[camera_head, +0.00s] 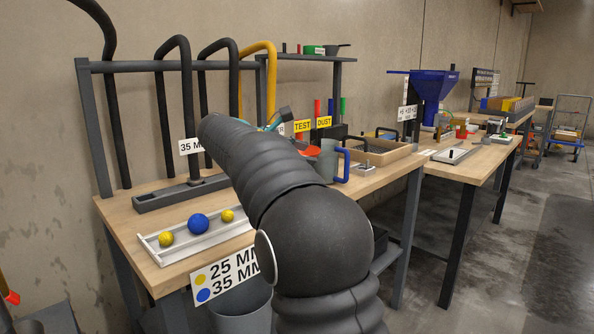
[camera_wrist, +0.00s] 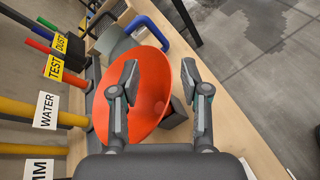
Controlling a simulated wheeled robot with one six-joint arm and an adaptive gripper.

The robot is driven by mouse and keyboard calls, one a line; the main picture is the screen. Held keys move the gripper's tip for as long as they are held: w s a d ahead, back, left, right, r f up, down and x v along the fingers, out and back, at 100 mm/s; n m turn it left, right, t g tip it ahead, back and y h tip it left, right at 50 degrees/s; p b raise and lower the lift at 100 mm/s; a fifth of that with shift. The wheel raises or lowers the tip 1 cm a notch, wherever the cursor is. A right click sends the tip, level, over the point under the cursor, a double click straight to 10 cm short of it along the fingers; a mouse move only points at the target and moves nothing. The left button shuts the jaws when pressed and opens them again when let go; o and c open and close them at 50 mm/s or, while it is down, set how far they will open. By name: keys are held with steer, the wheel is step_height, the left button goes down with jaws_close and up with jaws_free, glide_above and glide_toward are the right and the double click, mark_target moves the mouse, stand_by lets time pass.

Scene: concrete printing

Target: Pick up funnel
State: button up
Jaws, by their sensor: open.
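An orange-red funnel (camera_wrist: 148,98), seen as a wide smooth dish shape, fills the middle-left of the wrist view. In the head view only a small part of the red funnel (camera_head: 309,152) shows beyond my arm. My gripper (camera_wrist: 159,68) is open and empty. Its left finger overlaps the funnel in the picture and its right finger is to the right of the rim. I cannot tell whether the left finger touches it. In the head view my arm hides most of the gripper. The funnel's spout is not visible.
A grey jug with a blue handle (camera_head: 345,165) stands close beside the funnel. A small dark block (camera_wrist: 174,112) lies by the rim. Labelled hoses (camera_wrist: 45,110) run along the wall side. A white tray with balls (camera_head: 182,240) lies at the near end of the wooden table.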

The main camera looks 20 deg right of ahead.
steer(key=shift+x, duration=1.2)
jaws_close()
